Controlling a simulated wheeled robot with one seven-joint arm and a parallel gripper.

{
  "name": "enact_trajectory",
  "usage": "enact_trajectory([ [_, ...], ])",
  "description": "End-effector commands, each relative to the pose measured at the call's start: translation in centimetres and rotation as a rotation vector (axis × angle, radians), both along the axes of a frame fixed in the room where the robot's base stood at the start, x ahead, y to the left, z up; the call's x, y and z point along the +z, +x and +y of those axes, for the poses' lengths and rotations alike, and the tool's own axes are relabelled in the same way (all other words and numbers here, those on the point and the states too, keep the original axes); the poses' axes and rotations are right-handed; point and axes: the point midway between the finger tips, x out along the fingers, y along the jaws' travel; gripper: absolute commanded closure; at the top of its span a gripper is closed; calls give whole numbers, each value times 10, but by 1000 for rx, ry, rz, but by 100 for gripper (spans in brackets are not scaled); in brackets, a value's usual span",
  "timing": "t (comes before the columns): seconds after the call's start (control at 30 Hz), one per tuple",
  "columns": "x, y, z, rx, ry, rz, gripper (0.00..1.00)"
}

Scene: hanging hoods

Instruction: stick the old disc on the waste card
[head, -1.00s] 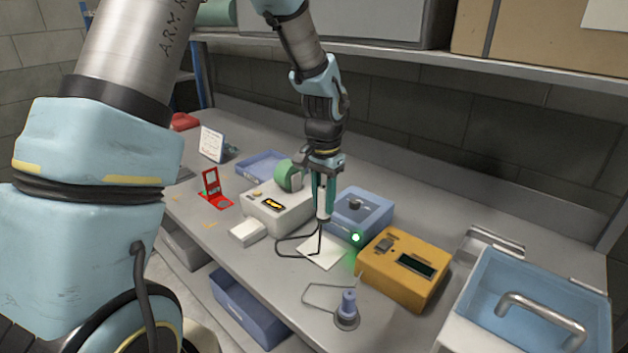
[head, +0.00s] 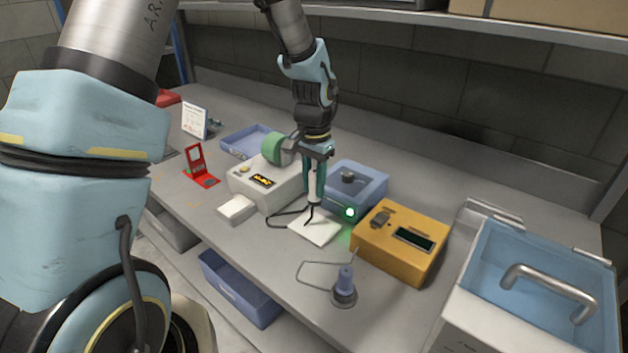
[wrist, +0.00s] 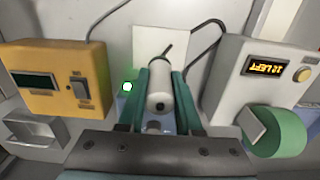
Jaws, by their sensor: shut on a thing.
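My gripper (head: 314,196) has dark green fingers shut on a white, pen-like tool (wrist: 160,97) with a thin dark tip. The tool points down, with its tip over the white square card (head: 322,231) on the bench. I cannot tell whether the tip touches the card. The card also shows in the wrist view (wrist: 149,40), behind the tool. No disc can be made out on the card or at the tip. A dark cable lies in a loop near the card.
A grey printer (head: 247,188) with a green roll stands left of the gripper, and a blue box (head: 373,191) with a knob behind it. A yellow device (head: 376,257) stands right. A round stand (head: 344,293) with a wire loop is in front.

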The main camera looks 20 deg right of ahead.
Motion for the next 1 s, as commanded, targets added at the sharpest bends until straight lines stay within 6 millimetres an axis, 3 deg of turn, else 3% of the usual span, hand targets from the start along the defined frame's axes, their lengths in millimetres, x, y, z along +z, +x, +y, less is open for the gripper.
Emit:
enact_trajectory([
  [0.6,-63,0,0,1,0,0,100],
  [1.0,-74,0,0,1,1,0,100],
])
